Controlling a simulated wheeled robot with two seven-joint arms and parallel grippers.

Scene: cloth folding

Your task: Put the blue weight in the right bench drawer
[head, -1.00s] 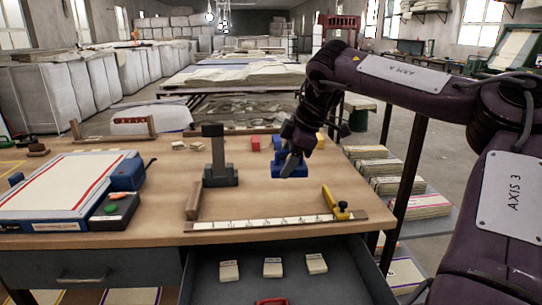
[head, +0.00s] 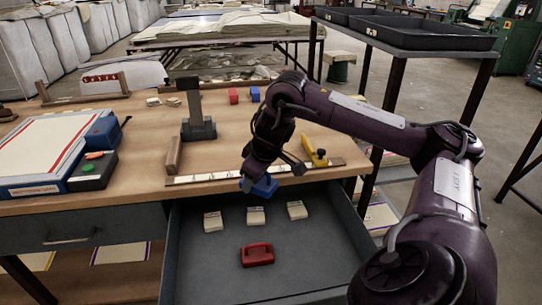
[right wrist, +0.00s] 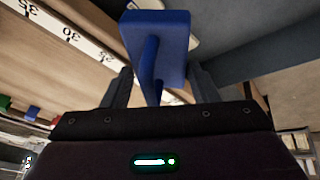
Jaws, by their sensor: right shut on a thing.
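My right gripper (head: 250,179) is shut on the blue weight (head: 266,187) and holds it over the back part of the open right drawer (head: 195,265), close to the bench's front edge. In the right wrist view the blue weight (right wrist: 172,36) shows its flat broad end, with its narrow part between the two fingers. A red weight with a handle (head: 257,254) lies in the drawer, nearer the front. My left gripper is not in view.
Three cream blocks (head: 256,216) lie in a row in the drawer's back part. A ruler strip (head: 205,178) runs along the bench edge, with a yellow stop (head: 312,151) at its right. The drawer floor around the red weight is clear.

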